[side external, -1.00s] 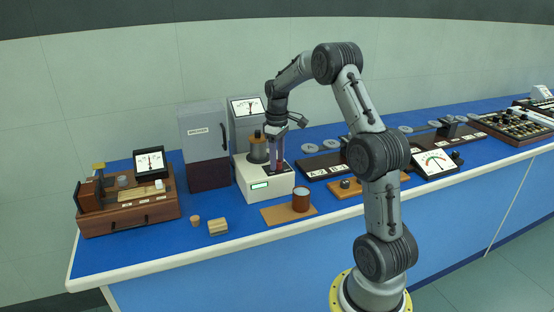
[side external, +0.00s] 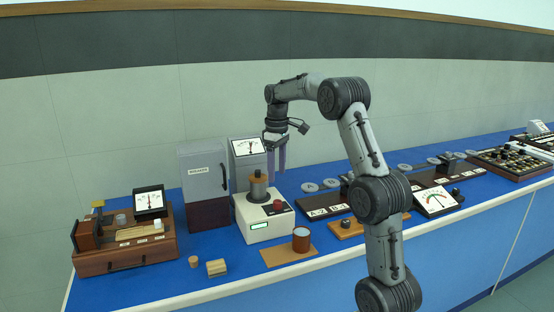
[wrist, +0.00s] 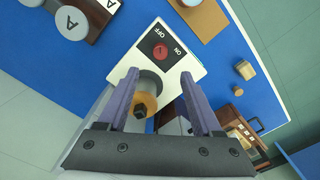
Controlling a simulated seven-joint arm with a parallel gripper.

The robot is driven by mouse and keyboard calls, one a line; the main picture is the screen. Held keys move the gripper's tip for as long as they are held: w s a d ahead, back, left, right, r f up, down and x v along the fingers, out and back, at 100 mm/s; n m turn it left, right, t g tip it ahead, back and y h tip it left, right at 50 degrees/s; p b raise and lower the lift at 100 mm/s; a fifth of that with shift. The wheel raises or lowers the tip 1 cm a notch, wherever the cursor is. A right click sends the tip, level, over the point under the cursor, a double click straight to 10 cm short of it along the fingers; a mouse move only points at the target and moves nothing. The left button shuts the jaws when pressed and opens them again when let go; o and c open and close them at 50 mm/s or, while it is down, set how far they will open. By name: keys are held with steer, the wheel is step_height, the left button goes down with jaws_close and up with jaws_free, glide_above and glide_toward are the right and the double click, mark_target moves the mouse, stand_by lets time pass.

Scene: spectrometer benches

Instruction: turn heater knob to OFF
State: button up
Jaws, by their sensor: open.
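The heater (side external: 262,231) is a white box with a green display on its front. Its red knob (side external: 278,205) sits on a black plate on top. The wrist view also shows the red knob (wrist: 161,50), between the OFF label (wrist: 159,32) and the ON label (wrist: 178,51). Which label the knob points to is too small to tell. My gripper (side external: 277,172) is open and empty, pointing down above the heater, clear of the knob. In the wrist view its purple fingers (wrist: 158,80) are spread with nothing between them.
A brass-coloured cylinder (side external: 258,187) stands on the heater beside the knob. Behind it is a grey meter box (side external: 248,149); a tall grey cabinet (side external: 205,172) stands to the left. A brown cup (side external: 301,241) stands on a wooden board in front.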

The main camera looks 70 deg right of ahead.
steer(key=shift+r, duration=1.85)
steer(key=a+r+n+t, duration=0.25)
steer(key=a+r, duration=0.55)
steer(key=a, duration=0.4)
steer(key=s+a+r+n+h, duration=0.1)
steer(key=s+a, duration=0.2)
steer(key=a, duration=0.3)
steer(key=s+a+r+n, duration=0.1)
steer(key=s+a, duration=0.2)
steer(key=a, duration=0.2)
steer(key=s+a+f+m+t, duration=0.1)
steer(key=s+a+f, duration=0.3)
steer(key=s+f, duration=0.2)
steer(key=s+a+f+m+t+y, duration=0.1)
steer(key=s+a+f+m+t, duration=0.1)
steer(key=s+a+f, duration=0.2)
steer(key=s+f, duration=0.2)
steer(key=shift+s+a, duration=0.25)
steer(key=shift+s, duration=0.15)
